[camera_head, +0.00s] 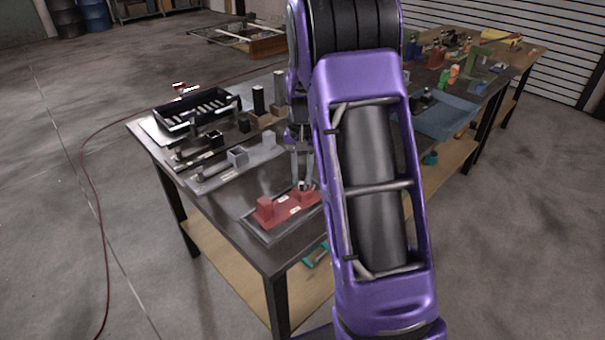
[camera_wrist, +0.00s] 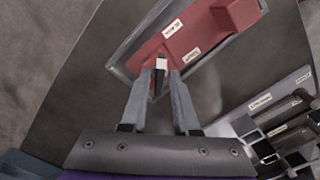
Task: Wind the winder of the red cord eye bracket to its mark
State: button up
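The red cord eye bracket (camera_head: 280,212) lies on a dark-edged tray on the near part of the table. It has a raised red block at each end and small white labels; the wrist view shows it too (camera_wrist: 184,41). A small white-and-black piece, seemingly the winder (camera_wrist: 161,64), stands at one end block. My gripper (camera_wrist: 162,74) points down at this end, with a fingertip on each side of the piece. My gripper also shows in the head view (camera_head: 302,184). I cannot tell whether the fingers touch the piece. Its mark cannot be made out.
A grey bracket plate (camera_head: 238,165) lies behind the red one. A black tray (camera_head: 197,112) stands farther back, with dark posts (camera_head: 259,100) near it. A second table (camera_head: 520,48) with tools is at the right. The table's near edge is close to the red bracket.

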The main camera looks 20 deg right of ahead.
aim_at(303, 178)
jog(key=shift+o, duration=0.7)
notch_tip(303, 178, up, 17)
jog(key=p, duration=0.2)
jog(key=shift+r, duration=0.2)
jog(key=shift+r, duration=0.1)
